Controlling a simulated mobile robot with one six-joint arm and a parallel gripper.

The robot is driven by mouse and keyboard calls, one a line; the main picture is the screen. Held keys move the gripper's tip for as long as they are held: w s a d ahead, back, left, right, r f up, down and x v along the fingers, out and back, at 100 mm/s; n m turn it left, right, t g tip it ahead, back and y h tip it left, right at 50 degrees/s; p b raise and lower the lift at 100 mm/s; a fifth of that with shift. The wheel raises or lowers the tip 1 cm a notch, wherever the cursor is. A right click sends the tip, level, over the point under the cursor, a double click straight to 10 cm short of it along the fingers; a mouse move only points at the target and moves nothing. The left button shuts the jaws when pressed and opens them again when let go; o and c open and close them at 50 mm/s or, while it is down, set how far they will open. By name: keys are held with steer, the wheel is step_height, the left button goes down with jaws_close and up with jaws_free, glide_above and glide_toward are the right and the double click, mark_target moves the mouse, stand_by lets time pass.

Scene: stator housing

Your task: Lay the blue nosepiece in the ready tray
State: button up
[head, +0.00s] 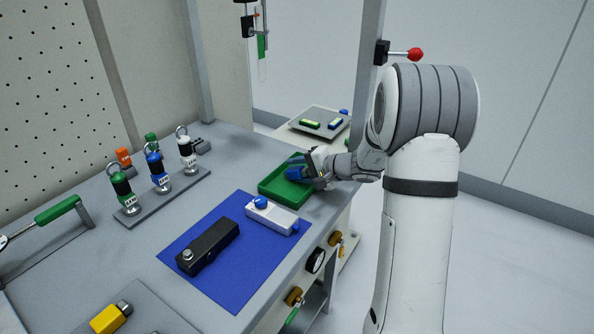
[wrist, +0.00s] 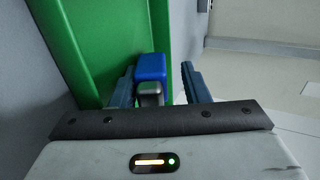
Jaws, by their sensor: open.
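The blue nosepiece (wrist: 150,66), a blue block with a grey end, lies in the green tray, which I take as the ready tray (wrist: 106,30). In the head view the green tray (head: 269,189) sits at the bench's right edge, with my gripper (head: 303,169) over its far right part. In the wrist view my gripper (wrist: 158,86) is open, with the nosepiece between its fingers. The nosepiece is close to the left finger, and a clear gap shows to the right finger. I cannot tell whether it touches the left finger. In the head view my gripper partly hides the nosepiece.
A blue mat (head: 222,282) in front of the tray holds a black block (head: 208,248) and a white block (head: 272,217) with a blue knob. A rack (head: 133,216) of labelled tools stands at left. A side table (head: 318,113) behind holds small green and blue parts.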

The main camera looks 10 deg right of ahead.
steer(key=shift+s+d+f, duration=0.1)
steer(key=shift+s+f, duration=0.05)
steer(key=shift+f, duration=0.25)
steer(key=shift+s+d+r, duration=0.1)
steer(key=shift+s+d, duration=0.05)
steer(key=v, duration=0.7)
steer(key=shift+s+d+r, duration=0.1)
steer(key=shift+d+r, duration=0.05)
steer(key=shift+r, duration=0.1)
steer(key=shift+r, duration=0.15)
steer(key=shift+r, duration=0.2)
step_height(320, 180, up, 4)
steer(key=p, duration=0.4)
steer(key=shift+r+p, duration=0.25)
steer(key=shift+p, duration=0.1)
